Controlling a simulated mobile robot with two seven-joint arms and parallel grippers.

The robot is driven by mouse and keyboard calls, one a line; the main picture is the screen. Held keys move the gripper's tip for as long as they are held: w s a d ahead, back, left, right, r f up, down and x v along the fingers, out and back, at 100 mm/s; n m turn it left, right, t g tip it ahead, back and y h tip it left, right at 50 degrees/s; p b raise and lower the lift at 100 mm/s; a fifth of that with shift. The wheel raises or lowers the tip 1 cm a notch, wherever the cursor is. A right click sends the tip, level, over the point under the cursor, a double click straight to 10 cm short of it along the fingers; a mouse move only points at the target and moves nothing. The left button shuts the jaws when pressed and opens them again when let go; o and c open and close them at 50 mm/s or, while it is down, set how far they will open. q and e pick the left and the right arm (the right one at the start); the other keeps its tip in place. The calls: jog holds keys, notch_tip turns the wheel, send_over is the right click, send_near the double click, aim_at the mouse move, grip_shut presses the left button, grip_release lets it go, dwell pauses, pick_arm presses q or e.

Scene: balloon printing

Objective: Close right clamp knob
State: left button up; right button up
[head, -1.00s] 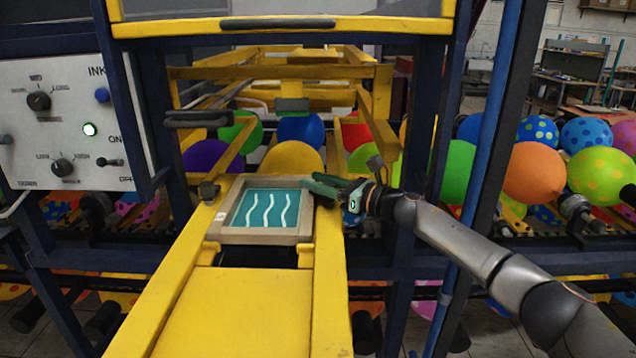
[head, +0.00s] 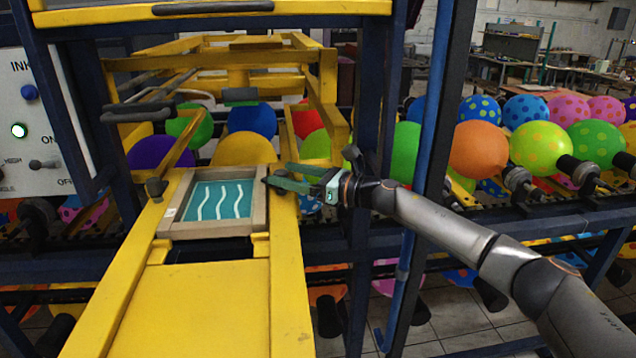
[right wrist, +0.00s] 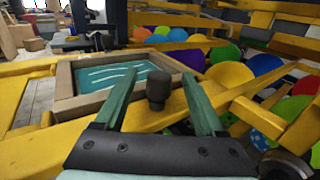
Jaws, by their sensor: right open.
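The right clamp knob (right wrist: 158,88), dark and cylindrical, stands on the yellow rail between the fingers of my right gripper (right wrist: 161,75) in the right wrist view. The fingers are open, with a gap on each side of the knob. In the head view my right gripper (head: 268,176) reaches in from the right, at the right edge of the wooden screen frame (head: 210,230); its fingers largely hide the knob there. The frame holds a teal panel (head: 220,200) with white wavy lines. The left clamp knob (head: 155,188) stands at the frame's left side. My left gripper is not in view.
Yellow rails (head: 290,290) run along both sides of the frame. A blue upright post (head: 432,130) stands behind my right arm. Several balloons (head: 480,150) sit on holders at the right and behind. A control panel (head: 32,130) is at the left edge.

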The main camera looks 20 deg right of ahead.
jog(key=b+v, duration=0.1)
jog(key=v, duration=0.6)
jog(key=shift+s+d+r, duration=0.1)
jog(key=shift+d, duration=0.05)
